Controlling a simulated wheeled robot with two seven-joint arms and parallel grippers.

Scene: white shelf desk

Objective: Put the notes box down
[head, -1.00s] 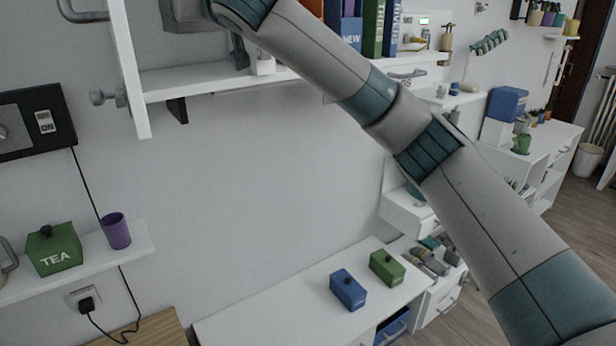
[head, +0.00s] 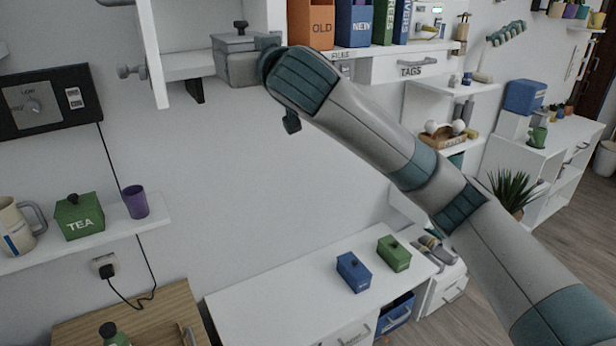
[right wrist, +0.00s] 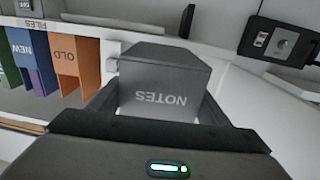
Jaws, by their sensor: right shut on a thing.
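The notes box is a grey lidded box marked NOTES (right wrist: 162,80), upside down in the right wrist view. In the head view the grey box (head: 235,62) looks upright, with a dark knob on its lid. It is in front of the white upper shelf, between the shelf's left side panel and the orange OLD file. My right gripper (right wrist: 160,108) is shut on the box, with a finger along each side. Whether the box's underside touches the shelf is hidden. My left gripper is not in view.
Orange OLD (head: 311,25) and blue NEW (head: 354,24) files stand right of the box. The TAGS drawer (head: 410,68) is below them. A white side panel (head: 152,50) bounds the shelf at left. Blue (head: 353,271) and green (head: 394,253) boxes stand on the lower desk.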

